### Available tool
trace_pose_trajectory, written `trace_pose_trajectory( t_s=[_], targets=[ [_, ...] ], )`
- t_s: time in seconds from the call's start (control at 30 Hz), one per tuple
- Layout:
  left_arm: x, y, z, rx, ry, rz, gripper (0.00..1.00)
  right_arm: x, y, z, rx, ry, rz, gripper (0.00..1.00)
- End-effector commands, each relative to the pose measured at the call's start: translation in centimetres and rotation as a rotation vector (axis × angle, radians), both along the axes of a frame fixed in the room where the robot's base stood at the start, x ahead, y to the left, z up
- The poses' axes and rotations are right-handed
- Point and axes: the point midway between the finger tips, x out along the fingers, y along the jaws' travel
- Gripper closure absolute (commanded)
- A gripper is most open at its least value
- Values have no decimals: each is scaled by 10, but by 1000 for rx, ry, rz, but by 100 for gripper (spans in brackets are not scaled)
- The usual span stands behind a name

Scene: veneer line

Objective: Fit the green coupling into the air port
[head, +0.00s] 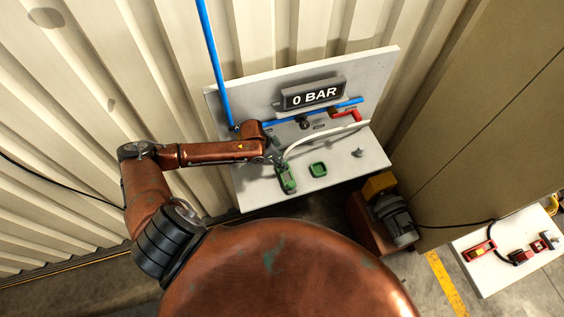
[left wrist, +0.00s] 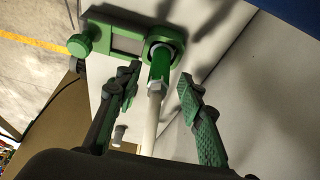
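The green coupling (left wrist: 158,68) sits at the end of a white hose (left wrist: 150,125) and its tip is at a round opening in a green holder (left wrist: 100,30). In the head view the green holder (head: 287,180) is on the white bench, partly behind my gripper. My left gripper (left wrist: 160,78) is open, its two green-padded fingers on either side of the coupling with gaps on both sides. In the head view the left gripper (head: 278,160) is just above the holder. A dark round fitting (head: 304,123) on the panel may be the air port. My right gripper is not in view.
The panel carries a display (head: 313,94) reading 0 BAR, a blue pipe (head: 280,122) and a red valve handle (head: 346,115). A motor (head: 393,220) stands at right.

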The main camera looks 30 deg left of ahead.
Motion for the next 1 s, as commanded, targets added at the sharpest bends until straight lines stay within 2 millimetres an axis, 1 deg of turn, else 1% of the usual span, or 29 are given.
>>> trace_pose_trajectory(
  t_s=[0.03,0.2,0.3,0.4,0.6,1.0],
  targets=[
    [-3,4,10,2,-3,0,64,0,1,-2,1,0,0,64],
    [-14,12,44,2,-3,0,64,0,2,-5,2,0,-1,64],
    [-19,15,60,3,-2,-1,64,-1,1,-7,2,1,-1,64],
    [-23,18,73,1,-2,1,64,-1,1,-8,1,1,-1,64],
    [-26,20,83,-2,-1,1,64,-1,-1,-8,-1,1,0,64],
    [-26,20,84,-2,-1,1,64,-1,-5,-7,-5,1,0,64]
  ],
)
